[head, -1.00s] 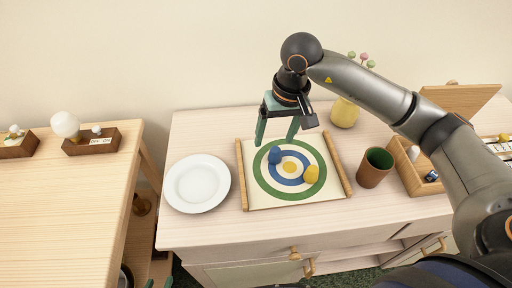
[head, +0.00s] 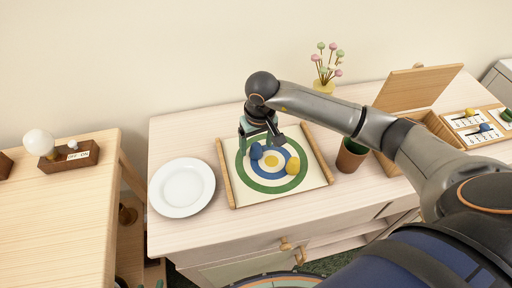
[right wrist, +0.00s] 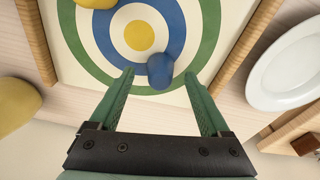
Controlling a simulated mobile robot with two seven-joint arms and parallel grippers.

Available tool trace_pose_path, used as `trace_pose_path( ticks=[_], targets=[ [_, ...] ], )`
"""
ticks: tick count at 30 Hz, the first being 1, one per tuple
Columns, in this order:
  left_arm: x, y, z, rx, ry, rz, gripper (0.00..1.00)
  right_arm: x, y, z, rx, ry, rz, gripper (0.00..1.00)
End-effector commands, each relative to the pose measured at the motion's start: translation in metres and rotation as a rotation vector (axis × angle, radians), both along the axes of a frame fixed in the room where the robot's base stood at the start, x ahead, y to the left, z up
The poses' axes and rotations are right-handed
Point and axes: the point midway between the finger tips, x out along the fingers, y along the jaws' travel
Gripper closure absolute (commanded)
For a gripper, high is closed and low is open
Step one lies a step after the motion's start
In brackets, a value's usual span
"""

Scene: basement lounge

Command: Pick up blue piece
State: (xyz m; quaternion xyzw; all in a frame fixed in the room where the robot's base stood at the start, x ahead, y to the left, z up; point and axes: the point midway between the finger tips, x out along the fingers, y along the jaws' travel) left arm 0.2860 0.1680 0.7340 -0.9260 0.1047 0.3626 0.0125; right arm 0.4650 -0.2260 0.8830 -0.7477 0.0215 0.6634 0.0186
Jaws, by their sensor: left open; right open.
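The blue piece (head: 257,151) is a small rounded lump on a target board (head: 314,177) with green, white, blue and yellow rings. My right gripper (head: 259,146) is open, low over the board at the blue piece. In the right wrist view its green fingertips (right wrist: 159,78) are on either side of the blue piece, with gaps showing. My left gripper is not in view.
A white plate (head: 182,187) lies left of the board. A green-lined brown cup (head: 351,155) and an open wooden box (head: 436,125) stand to the right. A flower vase (head: 324,87) is behind. Wooden rails (head: 226,173) edge the board.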

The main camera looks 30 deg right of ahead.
Motion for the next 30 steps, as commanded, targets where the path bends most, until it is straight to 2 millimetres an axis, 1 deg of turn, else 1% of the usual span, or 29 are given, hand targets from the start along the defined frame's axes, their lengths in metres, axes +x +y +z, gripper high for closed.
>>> trace_pose_path(
  ticks=[1, 5, 12, 30],
  targets=[
    [0.000, 0.000, 0.002, 0.000, 0.000, 0.000, 0.50, 0.000, 0.000, -0.007, 0.001, 0.003, -0.002, 0.19],
    [0.000, 0.000, 0.002, -0.001, 0.000, 0.001, 0.50, 0.002, 0.000, -0.017, 0.000, 0.000, -0.001, 0.19],
    [0.000, 0.000, 0.002, -0.001, 0.000, 0.001, 0.50, 0.003, 0.000, -0.019, 0.000, -0.002, 0.000, 0.19],
    [0.000, 0.000, 0.002, -0.001, 0.000, 0.001, 0.50, 0.003, 0.000, -0.018, 0.000, -0.002, 0.000, 0.87]
  ],
)
